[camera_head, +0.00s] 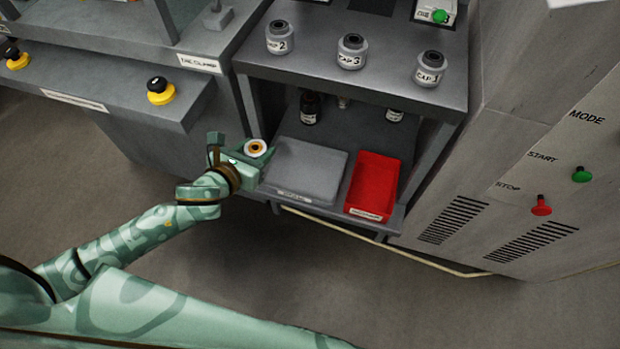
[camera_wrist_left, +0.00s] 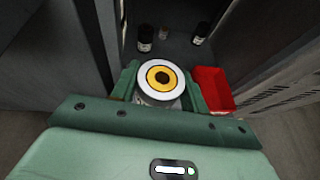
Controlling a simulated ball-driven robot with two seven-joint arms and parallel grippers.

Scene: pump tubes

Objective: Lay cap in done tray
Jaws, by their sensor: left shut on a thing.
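My left gripper (camera_head: 250,150) is shut on a round cap (camera_head: 256,148), which shows a white rim, an orange ring and a dark centre. In the left wrist view the cap (camera_wrist_left: 160,77) sits between the two green fingers. The gripper is at the left front corner of the lower shelf, beside a flat grey tray (camera_head: 306,166). The small label on that tray is too blurred to read, so I cannot confirm that it is the done tray. My right gripper is not in view.
A red bin (camera_head: 374,184) stands right of the grey tray and also shows in the left wrist view (camera_wrist_left: 213,88). Dark bottles (camera_head: 310,108) stand behind. The upper shelf (camera_head: 315,75) overhangs, with labelled pots (camera_head: 352,52). Shelf posts flank the opening.

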